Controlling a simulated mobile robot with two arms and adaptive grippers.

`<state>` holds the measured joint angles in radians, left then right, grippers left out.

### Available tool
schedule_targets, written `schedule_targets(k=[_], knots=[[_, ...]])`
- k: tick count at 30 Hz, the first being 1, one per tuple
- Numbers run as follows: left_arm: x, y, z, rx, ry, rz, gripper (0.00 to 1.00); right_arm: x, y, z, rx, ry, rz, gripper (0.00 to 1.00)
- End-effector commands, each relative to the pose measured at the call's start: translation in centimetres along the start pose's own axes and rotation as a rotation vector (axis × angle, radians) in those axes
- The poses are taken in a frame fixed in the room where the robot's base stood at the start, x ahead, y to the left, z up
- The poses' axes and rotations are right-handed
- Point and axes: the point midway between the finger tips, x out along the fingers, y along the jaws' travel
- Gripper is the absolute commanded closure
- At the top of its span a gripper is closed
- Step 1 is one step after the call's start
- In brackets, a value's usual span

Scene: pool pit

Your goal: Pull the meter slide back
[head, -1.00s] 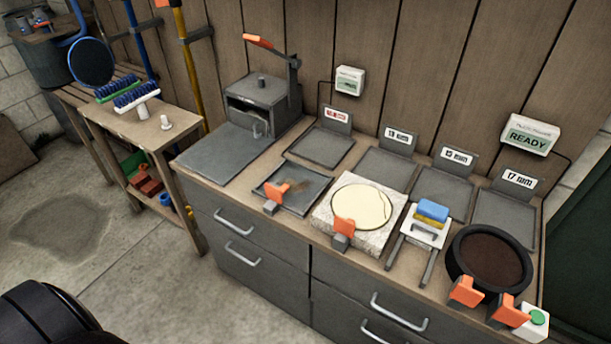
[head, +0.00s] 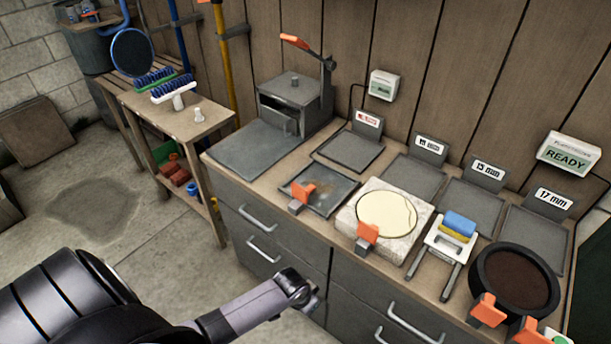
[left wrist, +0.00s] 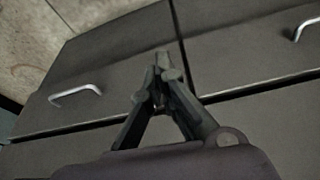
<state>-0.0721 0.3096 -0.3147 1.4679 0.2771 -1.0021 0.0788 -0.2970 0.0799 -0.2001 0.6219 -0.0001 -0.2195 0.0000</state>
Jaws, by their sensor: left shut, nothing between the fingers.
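My left gripper (head: 311,302) is in front of the grey drawer cabinet, below the counter edge. In the left wrist view its fingers (left wrist: 160,75) are shut and empty, with drawer fronts behind them. No part is labelled as the meter slide, and I cannot tell which it is. Orange handles mark a dark tray (head: 320,183), a pale slab (head: 349,218) with a cream disc, and a black round pan (head: 553,291). A grey box with an orange-tipped lever (head: 297,104) stands at the back left of the counter. My right gripper is not in view.
Drawer handles (head: 263,250) stick out from the cabinet front near my arm. A small frame with blue and yellow blocks (head: 459,225) sits on the counter. A white READY box (head: 567,156) hangs on the wall. Concrete floor (head: 60,225) is open at left.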

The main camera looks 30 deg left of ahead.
Motion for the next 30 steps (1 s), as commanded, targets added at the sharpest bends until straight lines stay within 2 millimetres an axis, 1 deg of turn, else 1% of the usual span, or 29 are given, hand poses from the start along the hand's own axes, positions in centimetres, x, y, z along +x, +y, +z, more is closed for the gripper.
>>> schedule_targets(k=[1,3,8,12,15,17,20,23,26,29,30], knots=[[-2.2,0.3,-2.3,0.02,0.018,0.01,1.0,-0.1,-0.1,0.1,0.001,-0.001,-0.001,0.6],[-4.9,1.0,-4.4,0.043,0.029,0.026,1.0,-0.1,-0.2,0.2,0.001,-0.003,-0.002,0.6],[-10.4,2.4,-7.9,0.102,0.046,0.053,1.0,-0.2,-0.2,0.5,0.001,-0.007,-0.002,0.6],[-15.6,3.0,-10.7,0.173,0.053,0.064,1.0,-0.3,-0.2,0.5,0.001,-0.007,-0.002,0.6],[-17.6,2.5,-12.3,0.204,0.043,0.061,1.0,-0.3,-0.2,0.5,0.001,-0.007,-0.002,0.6],[-18.4,1.9,-13.2,0.212,0.037,0.056,1.0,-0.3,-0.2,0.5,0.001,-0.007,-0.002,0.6],[-19.5,0.5,-14.9,0.214,0.028,0.043,1.0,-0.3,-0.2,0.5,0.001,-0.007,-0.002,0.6],[-20.5,-1.6,-16.9,0.199,0.018,0.025,1.0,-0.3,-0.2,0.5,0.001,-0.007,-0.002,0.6],[-21.8,-4.4,-19.2,0.164,0.011,0.001,1.0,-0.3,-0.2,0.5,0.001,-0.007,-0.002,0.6],[-23.8,-8.1,-21.8,0.104,0.008,-0.026,1.0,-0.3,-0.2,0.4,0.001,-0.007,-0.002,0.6],[-24.8,-9.7,-22.8,0.073,0.008,-0.036,1.0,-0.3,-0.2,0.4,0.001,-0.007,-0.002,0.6]])
